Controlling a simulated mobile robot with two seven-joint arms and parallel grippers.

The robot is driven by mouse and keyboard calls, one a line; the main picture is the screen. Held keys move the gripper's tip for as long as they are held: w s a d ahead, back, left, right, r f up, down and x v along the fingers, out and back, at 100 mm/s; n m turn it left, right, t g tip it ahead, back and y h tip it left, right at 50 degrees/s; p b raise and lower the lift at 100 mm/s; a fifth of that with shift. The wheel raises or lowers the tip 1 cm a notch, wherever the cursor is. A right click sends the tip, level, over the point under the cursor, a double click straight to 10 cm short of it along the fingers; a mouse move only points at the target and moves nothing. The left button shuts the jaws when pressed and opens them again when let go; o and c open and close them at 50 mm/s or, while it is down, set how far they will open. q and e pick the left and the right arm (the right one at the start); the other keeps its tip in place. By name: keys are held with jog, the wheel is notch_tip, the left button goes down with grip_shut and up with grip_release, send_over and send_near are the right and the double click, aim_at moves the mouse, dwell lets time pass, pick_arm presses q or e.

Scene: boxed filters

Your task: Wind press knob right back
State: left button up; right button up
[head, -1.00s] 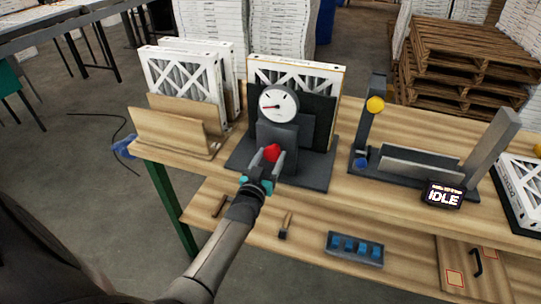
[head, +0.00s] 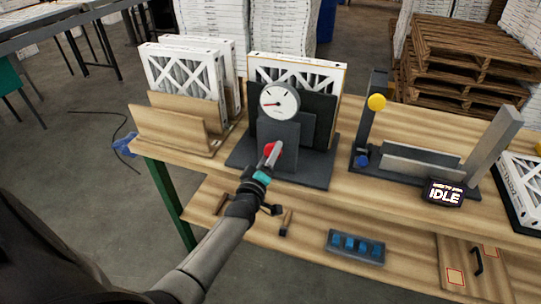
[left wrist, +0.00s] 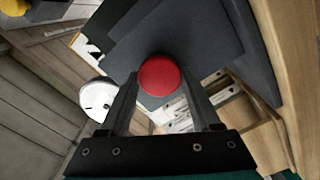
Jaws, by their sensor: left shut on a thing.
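The press (head: 318,138) is a dark grey block on a dark base plate, with a round white dial (head: 279,102) on top whose needle points left. A boxed filter (head: 310,68) stands upright in the press, behind the dial. The red knob (head: 268,149) is on the press's front, partly covered by my left gripper (head: 271,155). In the left wrist view the round red knob (left wrist: 159,76) sits between the two fingers. My left gripper is shut on the knob and looks rolled about its own axis. My right gripper is not in view.
A wooden rack (head: 172,132) with white filters stands left of the press. To the right is a grey fixture (head: 420,163) with a yellow ball (head: 377,102) and a display (head: 444,193) reading IDLE. A blue-slotted tray (head: 355,248) lies on the lower shelf.

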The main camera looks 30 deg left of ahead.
pick_arm(q)
jog(key=shift+n, duration=0.9)
jog(key=o, duration=1.3)
jog(key=shift+o, duration=0.2)
jog(key=v, duration=1.5)
jog(key=shift+s, duration=0.2)
